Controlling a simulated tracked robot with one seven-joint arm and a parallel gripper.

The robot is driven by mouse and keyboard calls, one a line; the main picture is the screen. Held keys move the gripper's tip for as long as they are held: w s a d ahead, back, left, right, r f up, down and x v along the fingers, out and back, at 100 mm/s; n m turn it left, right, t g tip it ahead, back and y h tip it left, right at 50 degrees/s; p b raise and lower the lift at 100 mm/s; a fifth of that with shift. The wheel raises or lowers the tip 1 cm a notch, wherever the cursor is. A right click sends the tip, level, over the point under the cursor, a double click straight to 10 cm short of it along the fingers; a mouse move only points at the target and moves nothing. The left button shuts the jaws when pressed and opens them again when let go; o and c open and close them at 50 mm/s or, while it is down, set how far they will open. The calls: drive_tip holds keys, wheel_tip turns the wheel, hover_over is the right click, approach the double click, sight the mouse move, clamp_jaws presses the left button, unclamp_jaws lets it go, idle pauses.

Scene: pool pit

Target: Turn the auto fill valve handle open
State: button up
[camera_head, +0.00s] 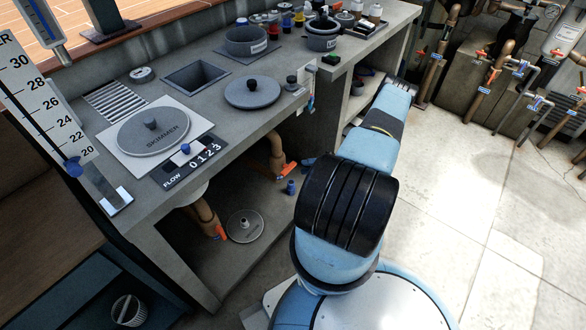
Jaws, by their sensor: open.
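I cannot tell which valve is the auto fill valve, as no such label is readable. Under the concrete bench, an orange handle (285,171) sits on a copper pipe (276,146). A second orange handle (220,232) sits on another copper pipe (204,212) further left and lower. Several red and blue valve handles show on the pipes at the right wall, such as a red handle (483,53). My arm rises from the bottom middle and reaches toward the bench's far right end. I cannot make out my gripper or its fingers.
The concrete bench (95,165) carries a skimmer lid (152,131), a flow counter (188,163), a round grey lid (252,92), a square opening (196,77) and pots. A disc (244,226) lies beneath it. The tiled floor (450,190) at right is clear.

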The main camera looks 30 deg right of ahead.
sight(292, 168)
drive_tip(key=x, duration=0.6)
drive_tip(key=shift+w+a, duration=0.1)
drive_tip(key=shift+a, duration=0.3)
drive_tip(key=shift+d, duration=0.1)
clamp_jaws()
